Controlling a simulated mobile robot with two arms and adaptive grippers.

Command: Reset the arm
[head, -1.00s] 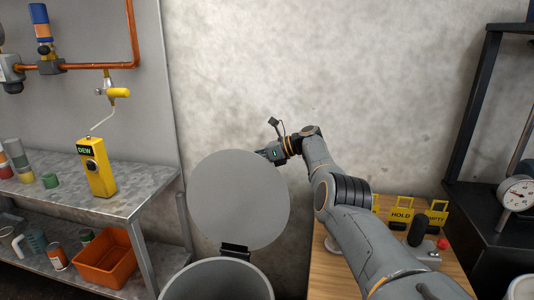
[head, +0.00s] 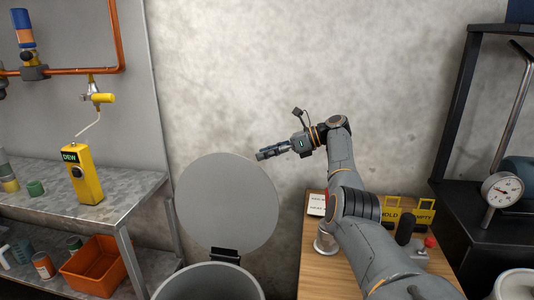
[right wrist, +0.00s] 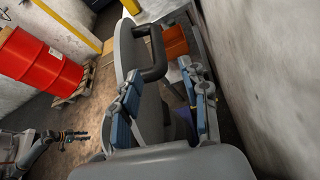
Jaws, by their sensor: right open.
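My right gripper (head: 268,154) is in front of the concrete wall, above and right of a round grey lid (head: 227,200). It is open and empty; its blue-padded fingers stand apart in the right wrist view (right wrist: 163,105). The lid stands upright at the rear of an open grey bin (head: 208,282), with a black hinge at its foot. In the right wrist view the lid shows edge-on with a dark handle (right wrist: 154,58) beyond my fingers. My left gripper (right wrist: 76,135) shows small at the lower left of that view; its jaws are too small to judge.
A metal shelf at left holds a yellow DEW meter (head: 83,174) and an orange crate (head: 92,267). A wooden table (head: 312,262) with yellow signs lies under my right arm. A black rack with a gauge (head: 503,190) stands right. A red drum (right wrist: 38,68) is on a pallet.

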